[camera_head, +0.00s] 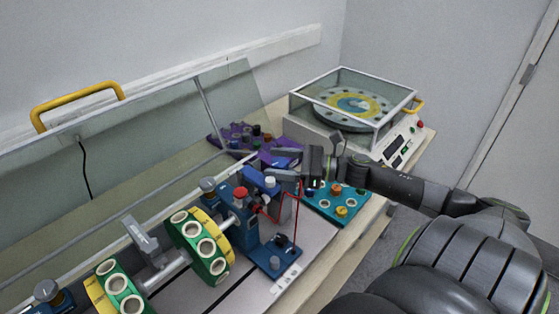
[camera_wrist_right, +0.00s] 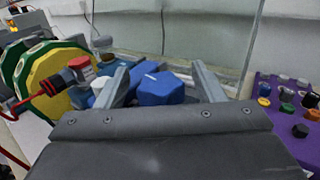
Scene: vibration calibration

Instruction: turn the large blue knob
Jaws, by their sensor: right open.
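A large blue faceted knob (camera_wrist_right: 160,90) shows in the right wrist view, between the two fingers of my right gripper (camera_wrist_right: 163,80). The fingers are spread, with visible gaps on both sides of the knob. In the head view my right gripper (camera_head: 284,164) comes in from the right, just beside the upper end of a blue machine stand (camera_head: 262,182). There the gripper partly covers the area around the knob, and I cannot tell whether a finger touches it. My left gripper is not in view.
A green and yellow rotor (camera_head: 205,246) with white-ringed holes stands at the left. A purple block (camera_head: 236,138) with small knobs lies behind, a teal block (camera_head: 337,205) to the right. A clear-covered turntable machine (camera_head: 357,105) stands at the back. A glass panel (camera_head: 120,150) borders the bench.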

